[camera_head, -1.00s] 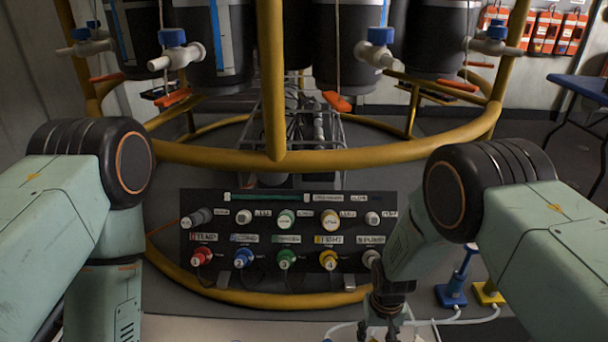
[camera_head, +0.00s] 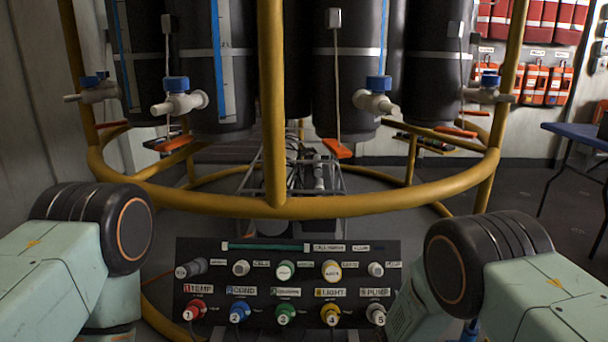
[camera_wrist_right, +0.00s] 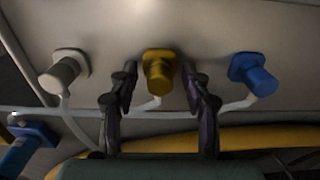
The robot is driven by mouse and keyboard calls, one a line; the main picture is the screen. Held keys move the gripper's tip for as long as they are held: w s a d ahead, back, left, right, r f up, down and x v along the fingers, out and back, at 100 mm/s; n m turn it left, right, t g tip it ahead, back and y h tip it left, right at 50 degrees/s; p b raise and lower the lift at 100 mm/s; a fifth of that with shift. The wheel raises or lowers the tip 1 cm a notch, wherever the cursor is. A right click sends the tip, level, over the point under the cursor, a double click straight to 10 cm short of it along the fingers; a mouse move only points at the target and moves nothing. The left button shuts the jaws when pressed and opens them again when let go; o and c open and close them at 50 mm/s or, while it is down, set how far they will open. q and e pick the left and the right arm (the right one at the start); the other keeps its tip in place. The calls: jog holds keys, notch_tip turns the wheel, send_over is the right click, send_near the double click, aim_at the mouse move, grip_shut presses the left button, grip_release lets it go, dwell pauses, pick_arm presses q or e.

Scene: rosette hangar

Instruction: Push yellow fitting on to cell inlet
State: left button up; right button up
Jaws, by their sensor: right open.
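The yellow fitting (camera_wrist_right: 158,78) stands on a pale surface in the right wrist view, with a square base and a white hose beside it. My right gripper (camera_wrist_right: 160,90) is open, with one finger on each side of the yellow fitting in the picture. I cannot tell how far in depth the fingertips are from it. I cannot pick out the cell inlet surely; white valves with blue caps (camera_head: 178,98) sit on the dark cylinders, and a panel of labelled ports (camera_head: 286,285) stands below. My left gripper is out of view.
A white fitting (camera_wrist_right: 62,74) and a blue fitting (camera_wrist_right: 254,76) stand on either side of the yellow one. Another blue piece (camera_wrist_right: 24,145) is at the lower left. A yellow ring frame (camera_head: 350,205) surrounds the cylinders. A blue table (camera_head: 580,134) stands at the right.

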jog(key=shift+c, duration=0.2)
dwell(0.5)
grip_shut()
jog(key=shift+r, duration=0.15)
dwell(0.5)
jog(key=shift+r+p, duration=2.75)
jog(key=shift+r, duration=0.15)
